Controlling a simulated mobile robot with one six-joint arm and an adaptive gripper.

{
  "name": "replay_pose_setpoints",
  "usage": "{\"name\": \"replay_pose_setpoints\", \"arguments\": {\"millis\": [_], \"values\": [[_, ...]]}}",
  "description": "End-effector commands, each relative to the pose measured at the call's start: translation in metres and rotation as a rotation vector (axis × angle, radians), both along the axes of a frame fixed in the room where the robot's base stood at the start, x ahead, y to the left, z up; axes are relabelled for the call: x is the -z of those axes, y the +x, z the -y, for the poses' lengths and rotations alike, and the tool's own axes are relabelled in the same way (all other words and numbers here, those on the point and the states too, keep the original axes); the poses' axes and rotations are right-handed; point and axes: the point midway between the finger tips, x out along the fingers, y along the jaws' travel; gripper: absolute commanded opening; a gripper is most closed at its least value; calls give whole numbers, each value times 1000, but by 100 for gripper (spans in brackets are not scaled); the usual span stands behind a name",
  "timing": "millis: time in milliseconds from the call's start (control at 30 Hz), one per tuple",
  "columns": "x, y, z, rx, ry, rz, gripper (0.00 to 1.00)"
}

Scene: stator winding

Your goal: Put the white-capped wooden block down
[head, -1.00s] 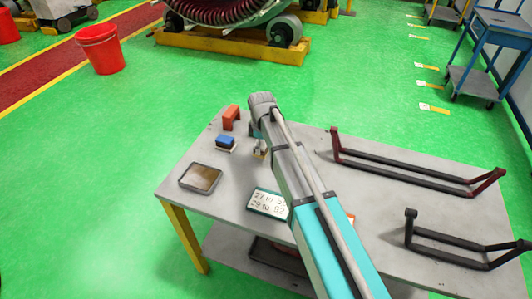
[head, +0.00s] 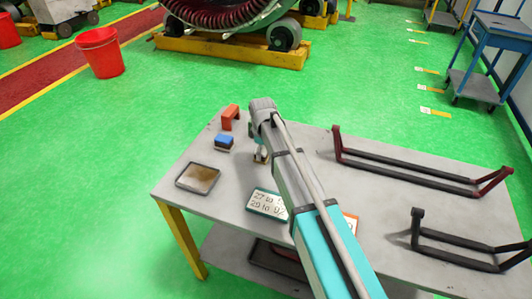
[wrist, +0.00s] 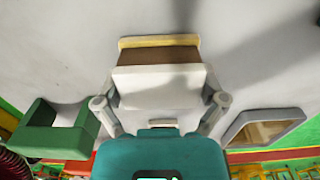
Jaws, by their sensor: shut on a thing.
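The white-capped wooden block (wrist: 158,80) is between the two fingers of my gripper (wrist: 160,105) in the wrist view. Its white face is towards the camera, with a brown wooden side and a pale yellow edge beyond. My gripper is shut on it, one finger on each side. In the head view my gripper (head: 262,150) is over the grey table (head: 310,150), right of the blue block, and the held block (head: 261,156) shows only as a small part below it. I cannot tell whether its underside touches the table.
A blue block (head: 224,141), an orange bracket (head: 230,116) and a shallow tray (head: 198,178) are left of my gripper. A lettered sign (head: 267,205) is in front. Black racks (head: 405,170) lie at right. In the wrist view a green notched piece (wrist: 55,135) is left.

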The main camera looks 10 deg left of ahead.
Motion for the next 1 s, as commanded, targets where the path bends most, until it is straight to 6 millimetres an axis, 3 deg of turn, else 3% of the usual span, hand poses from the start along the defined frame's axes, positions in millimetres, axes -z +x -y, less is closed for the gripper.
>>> {"name": "replay_pose_setpoints", "arguments": {"millis": [233,267,300,1000], "values": [[4,0,0,0,0,0,52],[4,0,0,0,0,0,92],[3,0,0,0,0,0,100],[-7,0,0,1,0,0,100]]}}
